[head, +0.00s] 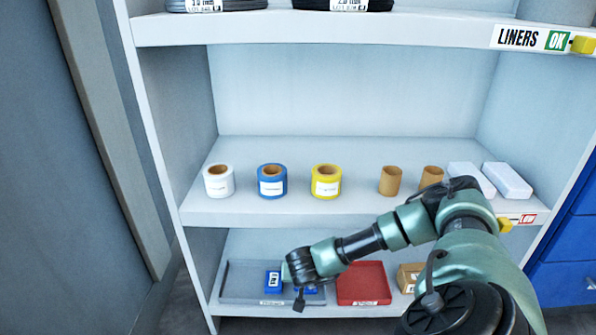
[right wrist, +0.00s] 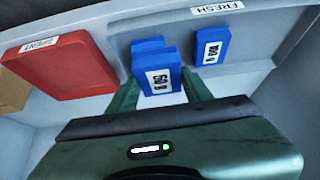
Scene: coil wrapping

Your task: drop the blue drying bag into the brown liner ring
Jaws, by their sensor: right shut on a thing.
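My right gripper (right wrist: 160,88) is over the grey tray (head: 238,283) on the lower shelf. Its green fingers are shut on a blue drying bag (right wrist: 158,72) labelled "50 g". A second blue bag lies right behind it, and another blue bag (right wrist: 212,48) with a different label lies beside it to the right. In the head view my wrist partly hides the bags; one blue bag (head: 272,281) shows left of it. Two brown liner rings (head: 390,181) (head: 432,177) stand upright on the middle shelf. My left gripper is not in view.
The grey tray reads "FRESH" (right wrist: 217,8). A red tray (head: 363,283) marked "SPENT" and a brown box (head: 408,277) are to its right in the head view. White, blue (head: 272,182) and yellow rolls and white blocks (head: 507,181) share the middle shelf, whose edge overhangs my gripper.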

